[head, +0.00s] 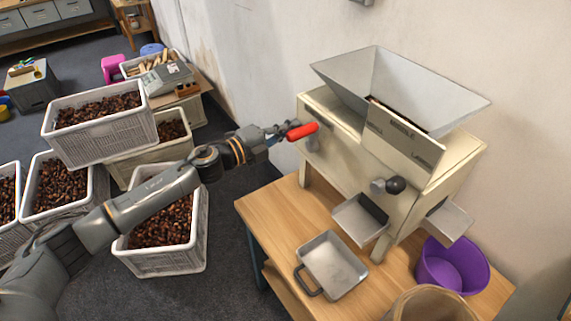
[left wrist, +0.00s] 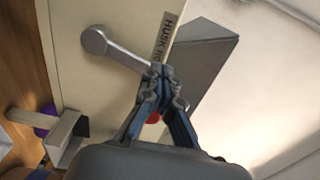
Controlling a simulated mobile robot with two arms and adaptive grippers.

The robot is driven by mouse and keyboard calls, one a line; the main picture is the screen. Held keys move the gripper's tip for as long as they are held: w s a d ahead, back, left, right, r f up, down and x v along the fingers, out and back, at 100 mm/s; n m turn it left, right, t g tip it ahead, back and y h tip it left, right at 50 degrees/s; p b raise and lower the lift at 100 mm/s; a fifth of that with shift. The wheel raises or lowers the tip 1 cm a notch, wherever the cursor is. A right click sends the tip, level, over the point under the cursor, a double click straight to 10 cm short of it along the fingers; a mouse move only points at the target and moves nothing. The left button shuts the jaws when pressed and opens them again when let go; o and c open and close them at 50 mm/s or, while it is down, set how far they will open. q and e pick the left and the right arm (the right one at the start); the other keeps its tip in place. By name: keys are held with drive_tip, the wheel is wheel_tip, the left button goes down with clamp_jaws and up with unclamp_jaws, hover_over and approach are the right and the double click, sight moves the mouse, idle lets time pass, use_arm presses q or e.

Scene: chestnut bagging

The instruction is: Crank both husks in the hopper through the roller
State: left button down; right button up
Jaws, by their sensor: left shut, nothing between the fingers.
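The cream husk roller machine (head: 345,150) stands on a wooden table with a grey metal hopper (head: 335,75) on top. Only a thin dark strip shows inside the hopper, behind the front plate; I cannot make out the husks. The crank's red handle (head: 301,131) sticks out at the machine's left side. In the left wrist view the grey crank arm (left wrist: 125,50) runs toward my fingers, and a bit of red shows between them. My left gripper (head: 280,132) is shut at the handle, with no firm hold visible. My right gripper is out of view.
A metal pan (head: 334,262) lies on the table (head: 290,225) below the front chute (head: 360,219). A purple tub (head: 453,268) stands under the right chute (head: 449,221). A round wooden container (head: 430,305) is at the front.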

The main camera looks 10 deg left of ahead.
use_arm(q)
drive_tip(key=s+d+f+b, duration=0.3)
drive_tip(key=f+b, duration=0.1)
drive_tip(key=f, duration=0.3)
drive_tip(key=s+d+f+b, duration=0.4)
drive_tip(key=f+b, duration=0.1)
drive_tip(key=f, duration=0.1)
drive_tip(key=r+v, duration=0.1)
drive_tip(key=v, duration=1)
drive_tip(key=shift+a+r+p, duration=0.3)
drive_tip(key=shift+a+p, duration=0.1)
drive_tip(key=shift+a, duration=0.05)
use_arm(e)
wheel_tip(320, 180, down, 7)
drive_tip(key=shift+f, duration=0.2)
use_arm(q)
drive_tip(key=shift+s, duration=0.1)
